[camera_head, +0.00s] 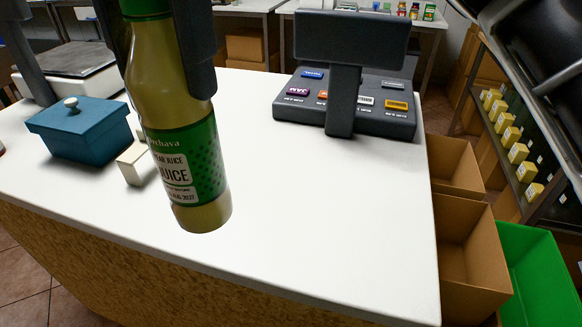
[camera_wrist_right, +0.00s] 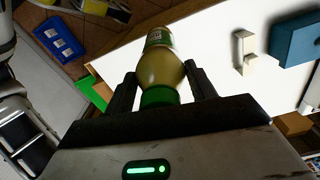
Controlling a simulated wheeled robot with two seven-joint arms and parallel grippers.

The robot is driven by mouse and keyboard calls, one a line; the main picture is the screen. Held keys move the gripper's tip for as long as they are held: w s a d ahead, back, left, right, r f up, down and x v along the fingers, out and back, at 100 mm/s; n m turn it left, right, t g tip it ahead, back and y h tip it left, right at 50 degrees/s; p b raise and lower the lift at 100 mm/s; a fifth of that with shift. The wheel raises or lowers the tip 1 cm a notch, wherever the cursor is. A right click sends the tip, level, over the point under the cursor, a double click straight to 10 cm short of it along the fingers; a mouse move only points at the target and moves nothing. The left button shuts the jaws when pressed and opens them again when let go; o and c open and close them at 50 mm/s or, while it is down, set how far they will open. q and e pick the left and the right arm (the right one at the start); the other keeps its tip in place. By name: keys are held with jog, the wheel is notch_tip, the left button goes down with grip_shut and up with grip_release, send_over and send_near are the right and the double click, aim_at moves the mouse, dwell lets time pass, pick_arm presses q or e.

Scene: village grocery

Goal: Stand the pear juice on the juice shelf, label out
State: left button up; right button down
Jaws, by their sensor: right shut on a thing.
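The pear juice (camera_head: 185,160) is a yellowish bottle with a green cap and a green and white label. In the head view it is slightly tilted, its label facing my camera, its base seen against the white counter top. I cannot tell whether the base touches the counter. My right gripper (camera_head: 163,80) is shut on the bottle's upper part, one dark finger on each side. In the right wrist view the bottle (camera_wrist_right: 163,68) stands out between the fingers (camera_wrist_right: 160,75), green cap towards the palm. My left gripper is not in view. I cannot make out which shelf is the juice shelf.
The white counter (camera_head: 310,225) holds a blue lidded box (camera_head: 80,130), a small cream block (camera_head: 134,165), a scale (camera_head: 75,60) and a till (camera_head: 345,95). Cardboard boxes (camera_head: 470,250) and a green crate (camera_head: 540,275) stand right of it. A rack with yellow items (camera_head: 517,152) is far right.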

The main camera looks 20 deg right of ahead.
pick_arm(q)
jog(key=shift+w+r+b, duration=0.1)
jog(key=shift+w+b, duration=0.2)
jog(key=shift+b, duration=0.25)
pick_arm(e)
jog(key=w+d+f, duration=0.3)
jog(key=d+f, duration=0.7)
jog(key=f, duration=0.1)
jog(key=shift+w+d+f, duration=0.15)
jog(key=shift+w+d, duration=0.05)
jog(key=shift+d, duration=0.2)
jog(key=shift+f, duration=0.25)
jog(key=c, duration=0.6)
grip_release()
jog(key=shift+o, duration=0.5)
